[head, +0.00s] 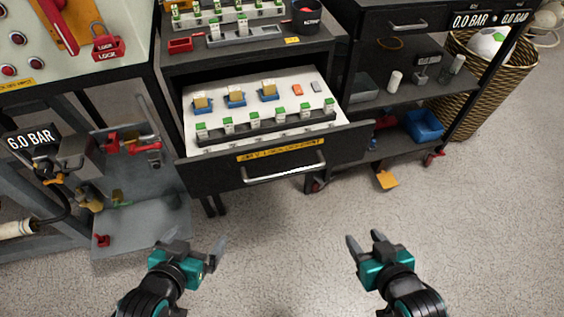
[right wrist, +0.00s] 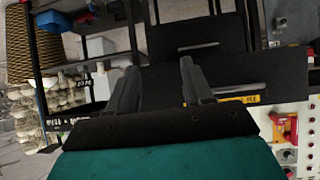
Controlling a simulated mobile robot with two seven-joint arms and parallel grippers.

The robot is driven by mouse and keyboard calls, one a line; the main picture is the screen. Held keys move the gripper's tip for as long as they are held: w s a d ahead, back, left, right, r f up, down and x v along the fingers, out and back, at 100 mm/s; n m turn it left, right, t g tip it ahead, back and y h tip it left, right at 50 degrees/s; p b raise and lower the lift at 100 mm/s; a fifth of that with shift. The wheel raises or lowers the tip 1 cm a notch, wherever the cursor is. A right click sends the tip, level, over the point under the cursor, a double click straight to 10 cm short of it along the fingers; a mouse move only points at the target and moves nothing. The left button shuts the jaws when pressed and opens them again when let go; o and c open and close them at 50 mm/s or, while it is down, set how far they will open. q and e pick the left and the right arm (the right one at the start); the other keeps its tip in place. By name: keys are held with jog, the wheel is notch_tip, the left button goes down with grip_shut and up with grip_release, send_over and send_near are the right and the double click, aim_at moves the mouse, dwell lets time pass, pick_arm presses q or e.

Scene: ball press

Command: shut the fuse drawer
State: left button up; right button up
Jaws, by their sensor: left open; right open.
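The fuse drawer (head: 273,166) stands pulled out from the dark cabinet in the head view, its black front facing me. The front has a silver bar handle (head: 284,173) and a yellow label. Inside on a white base lie several green-topped fuses in a dark rail and blue-and-tan blocks. My left gripper (head: 216,254) is open and empty, in front of the drawer and to its lower left. My right gripper (head: 362,246) is open and empty, to the drawer's lower right. Both are apart from the drawer. In the right wrist view my right gripper's fingers (right wrist: 158,85) are spread with nothing between them.
A frame with pipes and a 6.0 BAR sign (head: 30,138) stands at left. A shelf cart (head: 420,92) with a blue bin (head: 424,125) stands at right, before a wicker basket (head: 472,90). The floor before the drawer is clear.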

pick_arm(q)
jog(key=shift+s+a+f, duration=0.1)
jog(key=shift+s+f, duration=0.05)
jog(key=shift+s, duration=0.2)
